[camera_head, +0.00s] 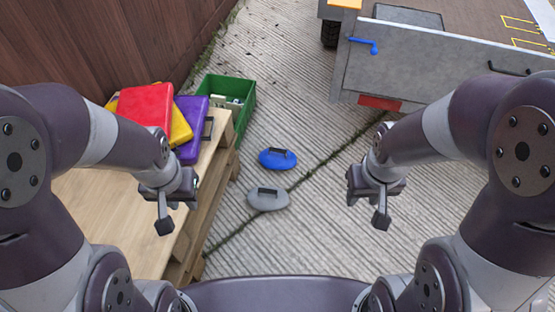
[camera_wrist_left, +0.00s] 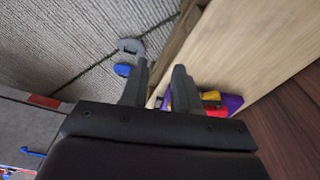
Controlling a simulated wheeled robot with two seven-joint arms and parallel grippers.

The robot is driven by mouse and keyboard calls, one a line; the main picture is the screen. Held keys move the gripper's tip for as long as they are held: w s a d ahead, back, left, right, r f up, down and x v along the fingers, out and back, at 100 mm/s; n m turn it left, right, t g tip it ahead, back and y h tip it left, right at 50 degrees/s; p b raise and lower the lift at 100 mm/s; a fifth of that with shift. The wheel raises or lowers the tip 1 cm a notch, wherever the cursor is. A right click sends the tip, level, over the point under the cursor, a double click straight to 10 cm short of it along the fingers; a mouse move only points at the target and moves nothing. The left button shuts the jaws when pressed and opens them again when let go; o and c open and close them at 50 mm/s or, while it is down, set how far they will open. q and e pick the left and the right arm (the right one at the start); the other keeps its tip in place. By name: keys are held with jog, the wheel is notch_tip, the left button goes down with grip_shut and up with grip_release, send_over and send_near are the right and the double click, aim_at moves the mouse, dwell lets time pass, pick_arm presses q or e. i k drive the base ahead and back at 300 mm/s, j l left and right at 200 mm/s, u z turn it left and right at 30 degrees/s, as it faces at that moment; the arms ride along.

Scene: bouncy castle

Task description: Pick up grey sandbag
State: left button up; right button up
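The grey sandbag (camera_head: 267,202) is a flat oval with a dark handle on top. It lies on the ribbed concrete ground, right of the wooden table. In the left wrist view the grey sandbag (camera_wrist_left: 131,45) shows beyond the fingers, up and to the left. My left gripper (camera_head: 176,210) is above the table's right edge, left of the sandbag and apart from it. Its fingers (camera_wrist_left: 161,70) are spread with nothing between them. My right gripper (camera_head: 367,206) is right of the sandbag, over the ground, open and empty.
A blue sandbag (camera_head: 272,160) lies just beyond the grey one. The wooden table (camera_head: 105,215) holds red, yellow and purple pads (camera_head: 146,107). A green crate (camera_head: 245,105) stands behind it. A grey trailer (camera_head: 430,75) is at the back right.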

aim_at(265, 199)
jog(key=i+j+z, duration=0.1)
jog(key=i+z, duration=0.35)
jog(key=i+j+z, duration=0.25)
jog(key=i+z, duration=0.25)
